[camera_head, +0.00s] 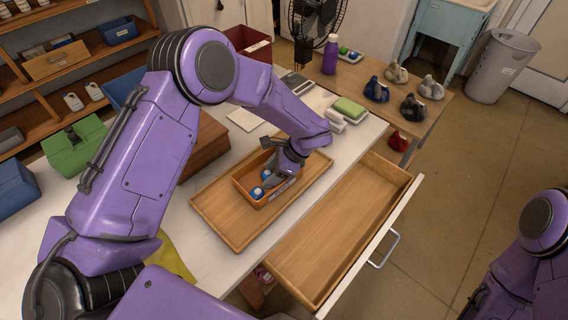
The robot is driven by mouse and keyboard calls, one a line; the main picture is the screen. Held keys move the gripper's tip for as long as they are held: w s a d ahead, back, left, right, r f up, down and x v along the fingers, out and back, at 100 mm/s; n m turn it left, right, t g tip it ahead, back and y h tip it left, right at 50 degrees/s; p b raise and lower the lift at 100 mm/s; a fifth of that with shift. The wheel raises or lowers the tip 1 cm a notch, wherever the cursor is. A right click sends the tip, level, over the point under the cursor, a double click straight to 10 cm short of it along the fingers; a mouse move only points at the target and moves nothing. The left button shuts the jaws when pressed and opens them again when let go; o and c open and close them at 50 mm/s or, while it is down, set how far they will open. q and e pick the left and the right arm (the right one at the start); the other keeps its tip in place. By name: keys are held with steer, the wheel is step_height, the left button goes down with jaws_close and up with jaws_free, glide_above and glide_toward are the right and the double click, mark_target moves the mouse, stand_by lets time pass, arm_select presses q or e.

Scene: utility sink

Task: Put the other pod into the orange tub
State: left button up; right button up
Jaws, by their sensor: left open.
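The orange tub (254,203) is a small open box standing on a wooden tray (222,222) on the white counter. Two blue-and-white pods show inside the tub: one pod (266,174) is towards the back, close beside the gripper, and the other pod (257,192) is nearer the front. My left gripper (279,180) is open and reaches down into the tub from above. Its fingers and wrist hide part of the tub's right side. I cannot tell whether a finger touches a pod. Only links of my right arm show at the lower right; its gripper is out of view.
An open, empty wooden drawer (338,232) juts out right of the tray. A green sponge (350,108) and white items lie behind. A brown box (203,146) stands left of the tray.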

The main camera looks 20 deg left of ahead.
arm_select(q)
steer(key=b+v, duration=0.2)
steer(key=shift+w+d+r, duration=0.2)
steer(key=shift+d, duration=0.2)
steer(key=b+v, duration=0.1)
steer(key=v, duration=0.8)
steer(key=shift+a+r+b, duration=0.2)
steer(key=shift+r+b, duration=0.05)
steer(key=shift+b, duration=0.05)
